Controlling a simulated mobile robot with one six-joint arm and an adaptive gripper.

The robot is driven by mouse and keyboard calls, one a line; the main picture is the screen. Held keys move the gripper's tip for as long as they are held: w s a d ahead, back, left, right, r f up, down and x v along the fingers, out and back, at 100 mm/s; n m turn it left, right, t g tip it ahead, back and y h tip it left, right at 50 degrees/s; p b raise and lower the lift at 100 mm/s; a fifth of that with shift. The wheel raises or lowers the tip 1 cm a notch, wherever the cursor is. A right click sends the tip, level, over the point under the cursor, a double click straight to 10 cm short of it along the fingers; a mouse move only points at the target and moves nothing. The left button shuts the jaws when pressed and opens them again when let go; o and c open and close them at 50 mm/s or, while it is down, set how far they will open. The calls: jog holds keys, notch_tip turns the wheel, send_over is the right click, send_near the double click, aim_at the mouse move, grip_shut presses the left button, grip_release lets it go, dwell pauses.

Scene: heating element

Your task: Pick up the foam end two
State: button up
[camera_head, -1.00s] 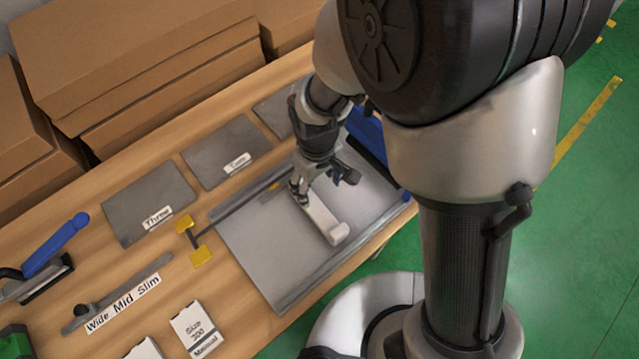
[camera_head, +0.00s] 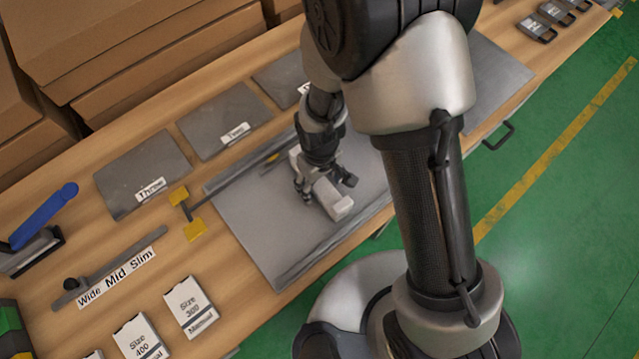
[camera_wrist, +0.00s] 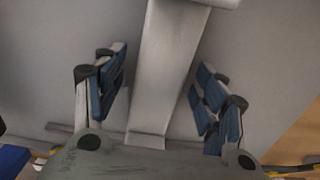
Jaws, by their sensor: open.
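The foam end piece (camera_head: 333,201) is a long white block with a thicker end, lying on the grey tray (camera_head: 250,225) on the bench. I cannot tell from the pictures whether it is end two. My gripper (camera_head: 325,190) is right over it, pointing down, and hides its middle. In the wrist view the white foam (camera_wrist: 165,70) runs between the two open fingers of my gripper (camera_wrist: 160,100), with a gap on each side. The fingers do not appear to touch it.
Grey plates labelled Three (camera_head: 143,172) and Two (camera_head: 224,121) lie behind the tray. A yellow-ended tool (camera_head: 187,213) is at its left edge. White size boxes (camera_head: 190,307) are at the front left. Cardboard boxes (camera_head: 120,50) stand along the back.

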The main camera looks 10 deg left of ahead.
jog(key=shift+c, duration=0.5)
jog(key=c, duration=1)
jog(key=shift+r, duration=0.1)
